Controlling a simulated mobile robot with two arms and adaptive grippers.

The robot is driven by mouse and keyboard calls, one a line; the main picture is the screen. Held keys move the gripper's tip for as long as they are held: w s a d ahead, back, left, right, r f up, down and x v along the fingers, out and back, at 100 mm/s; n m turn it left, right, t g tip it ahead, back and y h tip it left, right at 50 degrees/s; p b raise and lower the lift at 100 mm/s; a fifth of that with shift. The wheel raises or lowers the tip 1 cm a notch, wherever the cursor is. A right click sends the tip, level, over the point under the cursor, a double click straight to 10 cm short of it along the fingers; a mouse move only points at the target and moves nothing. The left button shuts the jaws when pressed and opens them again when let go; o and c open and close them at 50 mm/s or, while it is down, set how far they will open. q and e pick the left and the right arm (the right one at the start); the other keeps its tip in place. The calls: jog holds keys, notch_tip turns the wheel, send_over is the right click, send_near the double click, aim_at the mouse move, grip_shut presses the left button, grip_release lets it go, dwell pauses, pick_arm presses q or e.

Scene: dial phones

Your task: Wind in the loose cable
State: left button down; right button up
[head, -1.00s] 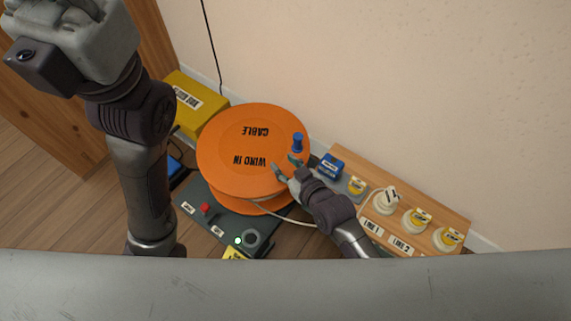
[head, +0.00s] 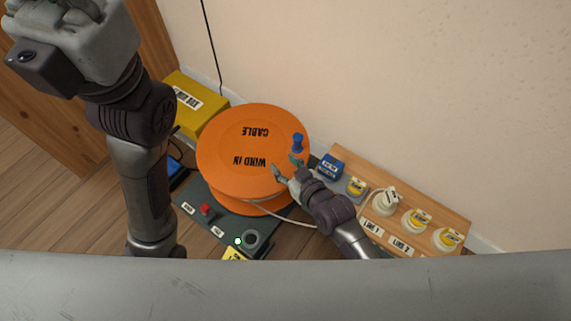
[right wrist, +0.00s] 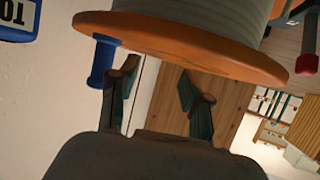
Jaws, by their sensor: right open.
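The orange cable reel (head: 228,150), lettered "CABLE" and "WIND IN", stands on a dark base (head: 215,205). Its blue crank handle (head: 298,143) sticks up near the right rim and also shows in the right wrist view (right wrist: 103,62). A pale loose cable (head: 290,216) runs from the reel to the right, passing behind my right arm. My right gripper (head: 286,168) is open and empty at the reel's right rim, just short of the handle. In the right wrist view the handle is beside one finger (right wrist: 158,90), not between the fingers. My left arm is at the left; its fingers do not show clearly.
A wooden board (head: 455,215) at the right carries several round white sockets and a blue box (head: 331,167). A yellow box (head: 195,105) stands behind the reel at the left. A red switch (head: 206,210) is on the base. The wall is close behind.

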jog(key=v, duration=1.2)
dwell(0.4)
